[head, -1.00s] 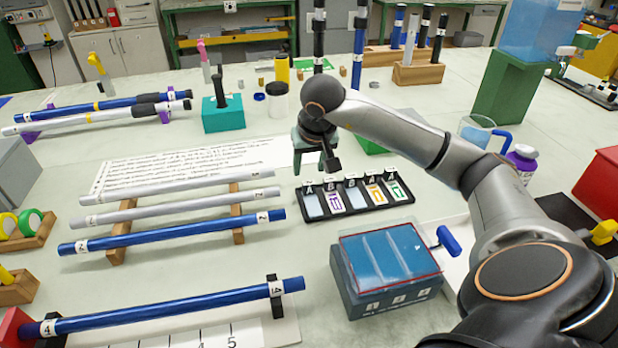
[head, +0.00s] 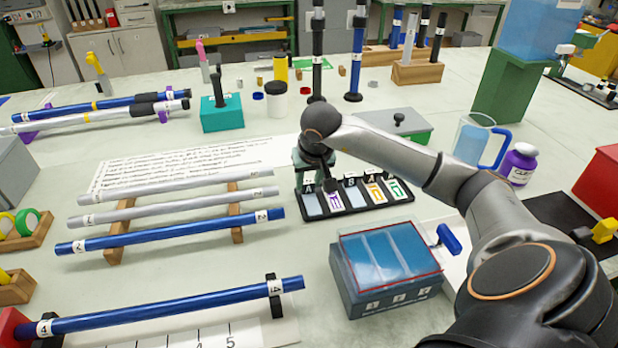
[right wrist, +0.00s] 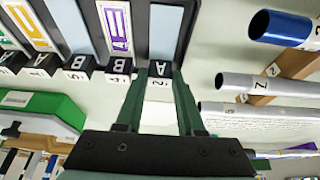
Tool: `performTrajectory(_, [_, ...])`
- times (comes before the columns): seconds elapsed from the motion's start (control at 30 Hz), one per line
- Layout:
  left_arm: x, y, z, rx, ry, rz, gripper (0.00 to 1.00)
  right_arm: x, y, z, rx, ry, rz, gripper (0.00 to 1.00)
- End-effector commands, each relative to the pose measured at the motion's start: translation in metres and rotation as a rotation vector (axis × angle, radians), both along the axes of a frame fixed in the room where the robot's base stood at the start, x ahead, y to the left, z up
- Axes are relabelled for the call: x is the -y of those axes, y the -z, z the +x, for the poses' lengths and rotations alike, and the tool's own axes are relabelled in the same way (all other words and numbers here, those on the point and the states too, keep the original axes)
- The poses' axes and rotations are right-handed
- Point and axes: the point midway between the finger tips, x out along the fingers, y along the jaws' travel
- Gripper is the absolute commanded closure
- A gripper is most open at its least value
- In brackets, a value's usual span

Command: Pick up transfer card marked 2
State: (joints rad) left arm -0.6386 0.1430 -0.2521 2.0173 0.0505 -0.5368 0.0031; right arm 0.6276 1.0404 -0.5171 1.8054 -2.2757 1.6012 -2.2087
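A black card rack (head: 372,206) lies on the table with several upright lettered tabs and coloured cards. At its left end, the pale blue card (head: 312,204) sits by a black tab marked A; in the right wrist view this tab (right wrist: 160,69) reads A and 2, upside down. My right gripper (right wrist: 160,82) is open, its green fingers on either side of that tab. I cannot tell whether they touch it. In the head view my right gripper (head: 313,180) is over the rack's left end and partly hides it. My left gripper is not in view.
A blue lidded box (head: 390,268) stands in front of the rack. Silver and blue rods (head: 170,232) lie on wooden supports to the left. A grey-lidded green box (head: 398,124), a jug (head: 472,140) and a purple jar (head: 519,164) stand behind and right.

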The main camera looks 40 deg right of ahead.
Motion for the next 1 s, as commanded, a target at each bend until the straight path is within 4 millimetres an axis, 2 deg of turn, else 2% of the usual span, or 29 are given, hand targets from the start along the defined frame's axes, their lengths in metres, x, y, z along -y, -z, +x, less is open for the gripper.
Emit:
performTrajectory(0.03, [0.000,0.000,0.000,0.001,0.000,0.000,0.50,0.000,0.000,0.000,0.000,0.000,0.000,0.78])
performTrajectory(0.23, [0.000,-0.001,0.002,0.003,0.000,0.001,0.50,0.000,0.000,0.000,0.000,0.000,0.000,1.00])
performTrajectory(0.73, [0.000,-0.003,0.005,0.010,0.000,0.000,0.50,0.000,-0.005,0.000,0.002,0.000,-0.001,1.00])
performTrajectory(0.87, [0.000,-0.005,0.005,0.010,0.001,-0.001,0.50,0.000,-0.018,0.001,0.004,0.001,-0.001,1.00])
performTrajectory(1.0, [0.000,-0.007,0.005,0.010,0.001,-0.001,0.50,-0.004,-0.042,-0.004,0.006,-0.001,-0.002,1.00])
